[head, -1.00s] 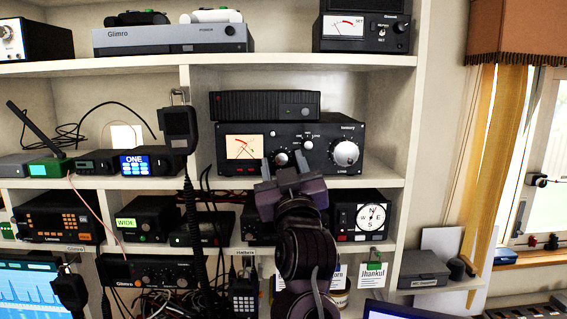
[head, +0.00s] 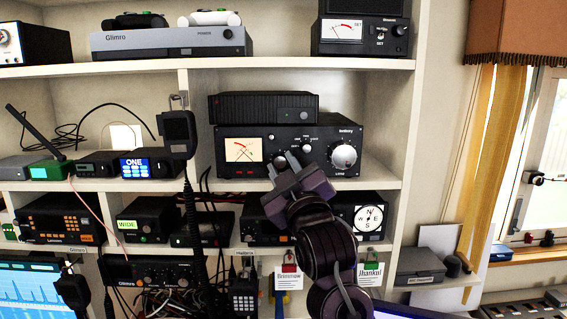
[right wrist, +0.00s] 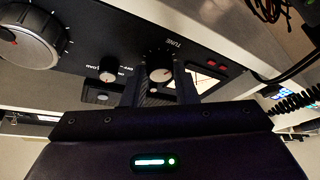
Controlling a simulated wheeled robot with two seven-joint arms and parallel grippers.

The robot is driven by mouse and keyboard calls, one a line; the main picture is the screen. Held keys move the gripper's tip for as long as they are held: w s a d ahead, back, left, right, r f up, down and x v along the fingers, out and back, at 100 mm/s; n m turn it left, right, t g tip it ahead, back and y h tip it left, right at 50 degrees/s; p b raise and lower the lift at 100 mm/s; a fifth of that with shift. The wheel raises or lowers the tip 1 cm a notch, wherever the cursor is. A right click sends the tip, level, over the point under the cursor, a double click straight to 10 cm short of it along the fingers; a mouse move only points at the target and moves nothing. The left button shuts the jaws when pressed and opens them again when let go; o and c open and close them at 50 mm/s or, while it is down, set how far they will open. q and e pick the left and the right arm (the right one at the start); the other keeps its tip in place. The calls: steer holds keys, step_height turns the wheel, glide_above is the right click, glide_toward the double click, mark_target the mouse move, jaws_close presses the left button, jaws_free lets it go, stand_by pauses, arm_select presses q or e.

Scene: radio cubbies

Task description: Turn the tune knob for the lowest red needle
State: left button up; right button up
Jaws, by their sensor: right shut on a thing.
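The black tuner (head: 322,160) stands on the middle shelf. Its lit cream meter (head: 242,150) shows crossed needles, red among them; the exact reading is too small to tell. My right gripper (head: 288,160) is at the tune knob (head: 280,160), just right of the meter. In the right wrist view, the fingers (right wrist: 160,88) are shut on the tune knob (right wrist: 159,74), below the word TUNE. The knob has a light face with a red mark. The meter is partly seen beside it (right wrist: 203,80). My left gripper is not in view.
A big silver knob (head: 344,156) and a small middle knob (head: 306,147) sit right of the tune knob. A black box (head: 262,107) lies on the tuner. A handheld microphone (head: 178,133) hangs to the left with its coiled cord.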

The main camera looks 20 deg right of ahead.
steer(key=o, duration=1)
steer(key=shift+s+f, duration=0.15)
steer(key=shift+s, duration=0.05)
steer(key=b+v, duration=0.4)
steer(key=v, duration=0.3)
steer(key=shift+s, duration=0.2)
